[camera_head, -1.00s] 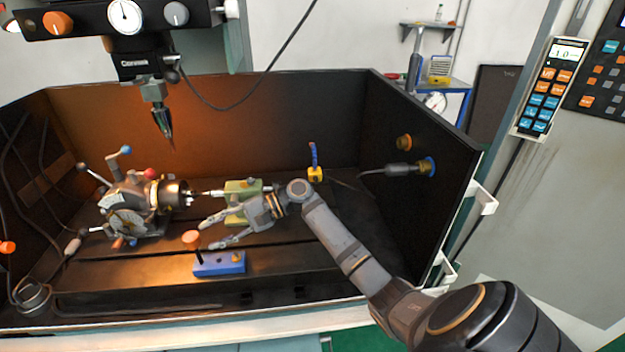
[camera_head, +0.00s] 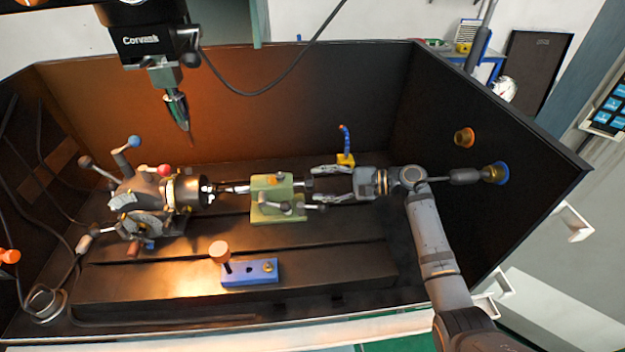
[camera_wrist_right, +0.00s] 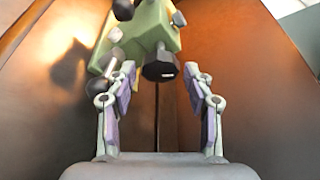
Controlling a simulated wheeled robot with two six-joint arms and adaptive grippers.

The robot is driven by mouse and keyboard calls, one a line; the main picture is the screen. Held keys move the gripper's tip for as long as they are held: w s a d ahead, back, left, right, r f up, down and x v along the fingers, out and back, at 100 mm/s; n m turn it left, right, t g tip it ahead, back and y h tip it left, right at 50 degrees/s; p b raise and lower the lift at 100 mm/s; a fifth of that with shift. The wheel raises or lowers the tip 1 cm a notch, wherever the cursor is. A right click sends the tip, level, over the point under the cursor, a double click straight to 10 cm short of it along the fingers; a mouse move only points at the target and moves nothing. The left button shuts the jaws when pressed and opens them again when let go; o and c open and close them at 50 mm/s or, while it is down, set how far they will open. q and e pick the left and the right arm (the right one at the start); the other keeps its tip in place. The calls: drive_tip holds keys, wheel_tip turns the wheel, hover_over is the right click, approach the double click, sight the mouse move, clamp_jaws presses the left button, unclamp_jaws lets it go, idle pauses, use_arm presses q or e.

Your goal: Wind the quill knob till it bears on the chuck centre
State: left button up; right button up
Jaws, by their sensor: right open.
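The indexing head's dark chuck (camera_head: 187,193) faces right, with bright metal at its centre. The green tailstock (camera_head: 278,208) stands to its right, and its pointed quill (camera_head: 235,189) reaches left toward the chuck centre. I cannot tell whether the tip touches. The dark quill knob (camera_wrist_right: 161,66) sticks out of the tailstock's right end, toward my wrist camera. My right gripper (camera_head: 316,184) is level with that end, fingers pointing left. In the wrist view the open fingers (camera_wrist_right: 160,78) stand either side of the knob, with a gap on each side. My left gripper is not in view.
A blue block with an orange-topped pin (camera_head: 250,272) lies in front of the tailstock. A yellow-based blue hose (camera_head: 345,158) stands behind my gripper. A probe (camera_head: 177,108) hangs above. Dark walls enclose the back and right; the front right bed is clear.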

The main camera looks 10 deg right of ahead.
sight(309, 183)
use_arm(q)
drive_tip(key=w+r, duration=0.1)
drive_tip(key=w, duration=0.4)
use_arm(e)
drive_tip(key=x, duration=0.4)
drive_tip(key=shift+w+d+f, duration=0.1)
drive_tip(key=shift+w+d, duration=0.05)
drive_tip(key=shift+w, duration=0.05)
drive_tip(key=shift+c, duration=2.9)
drive_tip(key=c, duration=0.3)
drive_tip(key=shift+r+p, duration=0.25)
drive_tip(key=shift+p, duration=0.6)
drive_tip(key=m+p, duration=0.1)
drive_tip(key=p, duration=0.1)
drive_tip(key=m+g+p, duration=0.1)
drive_tip(key=m+p, duration=0.1)
drive_tip(key=p, duration=0.1)
drive_tip(key=shift+r+g+h, duration=0.1)
drive_tip(key=shift+g+h, duration=0.2)
drive_tip(key=shift+m+g+p, duration=0.4)
drive_tip(key=shift+m+p, duration=0.2)
drive_tip(key=shift+p, duration=0.35)
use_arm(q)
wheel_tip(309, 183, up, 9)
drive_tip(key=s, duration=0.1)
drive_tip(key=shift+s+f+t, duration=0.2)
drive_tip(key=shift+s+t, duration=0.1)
use_arm(e)
drive_tip(key=shift+f+m, duration=0.3)
drive_tip(key=shift+m, duration=0.1)
